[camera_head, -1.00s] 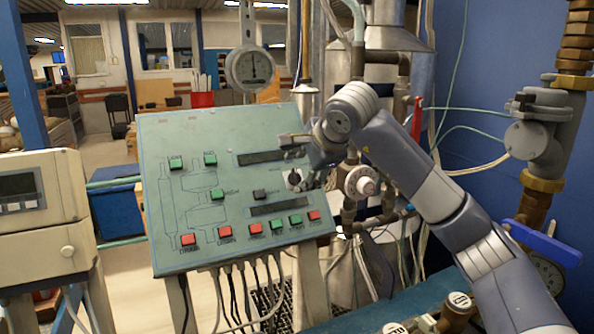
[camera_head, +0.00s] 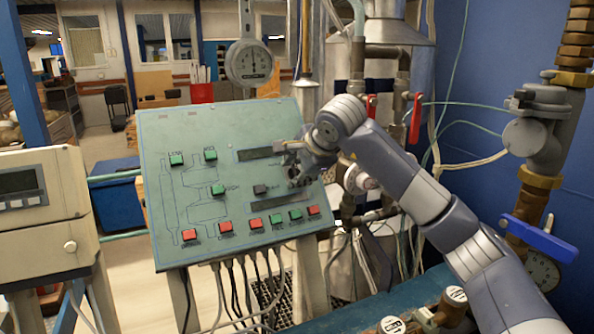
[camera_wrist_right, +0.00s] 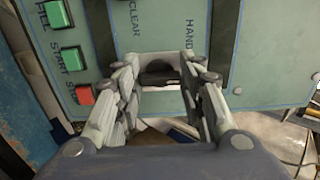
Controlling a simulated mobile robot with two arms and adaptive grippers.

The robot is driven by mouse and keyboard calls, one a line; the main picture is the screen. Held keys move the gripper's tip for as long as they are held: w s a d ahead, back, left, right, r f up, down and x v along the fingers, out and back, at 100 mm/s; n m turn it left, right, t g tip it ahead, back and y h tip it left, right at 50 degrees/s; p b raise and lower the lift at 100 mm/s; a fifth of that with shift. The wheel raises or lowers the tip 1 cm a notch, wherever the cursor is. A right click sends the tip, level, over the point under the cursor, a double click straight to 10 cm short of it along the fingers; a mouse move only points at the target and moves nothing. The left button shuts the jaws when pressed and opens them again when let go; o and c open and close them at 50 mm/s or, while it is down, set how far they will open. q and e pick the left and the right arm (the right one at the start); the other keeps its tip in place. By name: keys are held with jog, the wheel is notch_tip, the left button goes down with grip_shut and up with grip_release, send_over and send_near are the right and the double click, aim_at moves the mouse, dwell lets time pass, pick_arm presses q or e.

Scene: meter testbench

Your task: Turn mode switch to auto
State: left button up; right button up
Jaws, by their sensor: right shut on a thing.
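The green control panel (camera_head: 210,225) stands tilted in the middle of the head view, with buttons, dark displays and printed lines. My right gripper (camera_head: 293,172) is at the panel's right edge, beside the displays. In the right wrist view the two fingers of my right gripper (camera_wrist_right: 158,85) are shut on the mode switch (camera_wrist_right: 158,72), a dark knob on a pale plate. The word HAND is printed beside it. In the head view the gripper mostly hides the switch, and its exact angle is hard to tell. My left gripper is not in view.
Red buttons (camera_head: 226,225) and green buttons (camera_head: 211,155) sit on the panel, some close to my right fingers in the wrist view. A round gauge (camera_head: 249,62) stands behind it. Pipes and a valve with a blue handle (camera_head: 538,238) are at the right.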

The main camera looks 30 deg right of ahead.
jog(key=shift+m, duration=0.4)
jog(key=m+b, duration=0.2)
jog(key=m, duration=0.1)
jog(key=shift+f+m, duration=0.1)
jog(key=shift+m, duration=0.2)
jog(key=shift+d+m+b, duration=0.1)
jog(key=shift+m+b, duration=0.8)
jog(key=shift+m, duration=1.4)
jog(key=shift+o, duration=0.2)
jog(key=o, duration=1)
jog(key=shift+o, duration=0.2)
